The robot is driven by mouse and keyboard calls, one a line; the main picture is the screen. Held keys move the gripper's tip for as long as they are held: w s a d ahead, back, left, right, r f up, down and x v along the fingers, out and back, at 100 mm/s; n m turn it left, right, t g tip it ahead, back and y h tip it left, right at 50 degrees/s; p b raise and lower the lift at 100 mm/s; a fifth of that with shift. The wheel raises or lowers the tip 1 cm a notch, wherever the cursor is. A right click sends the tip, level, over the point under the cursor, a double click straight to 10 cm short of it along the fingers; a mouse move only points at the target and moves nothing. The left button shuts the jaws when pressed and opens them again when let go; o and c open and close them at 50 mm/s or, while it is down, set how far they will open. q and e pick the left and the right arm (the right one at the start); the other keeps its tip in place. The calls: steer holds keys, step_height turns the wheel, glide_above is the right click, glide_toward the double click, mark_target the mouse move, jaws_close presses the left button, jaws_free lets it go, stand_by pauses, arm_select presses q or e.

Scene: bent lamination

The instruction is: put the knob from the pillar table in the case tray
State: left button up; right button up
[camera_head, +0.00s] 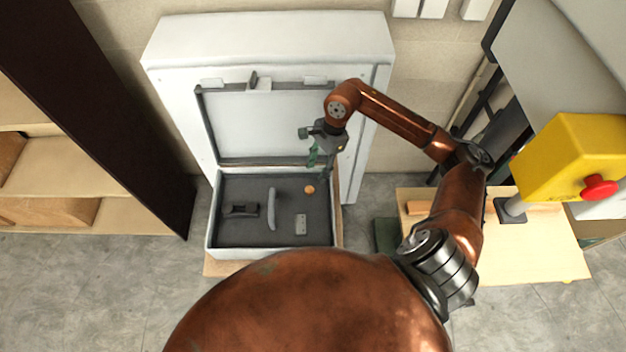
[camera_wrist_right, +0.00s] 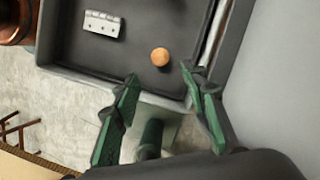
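The knob (camera_head: 309,189), a small round orange-brown piece, lies on the dark floor of the open case tray (camera_head: 225,180), near its right side. It also shows in the right wrist view (camera_wrist_right: 160,57), inside the tray's edge. My right gripper (camera_head: 319,170) is above the back right part of the tray. In the wrist view its green fingers (camera_wrist_right: 160,73) are spread wide with nothing between them, and the knob lies apart, beyond the tips. The pillar table (camera_head: 545,245) stands at the right, partly hidden by my right arm. My left gripper is not in view.
The tray also holds a dark bracket (camera_head: 241,210), a grey handle (camera_head: 272,209) and a metal hinge plate (camera_head: 301,224). The raised lid (camera_head: 265,125) stands behind. A yellow box (camera_head: 568,155) with a red button rises over the pillar table. A shelf (camera_head: 90,190) is at the left.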

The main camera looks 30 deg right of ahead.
steer(key=shift+v, duration=1.45)
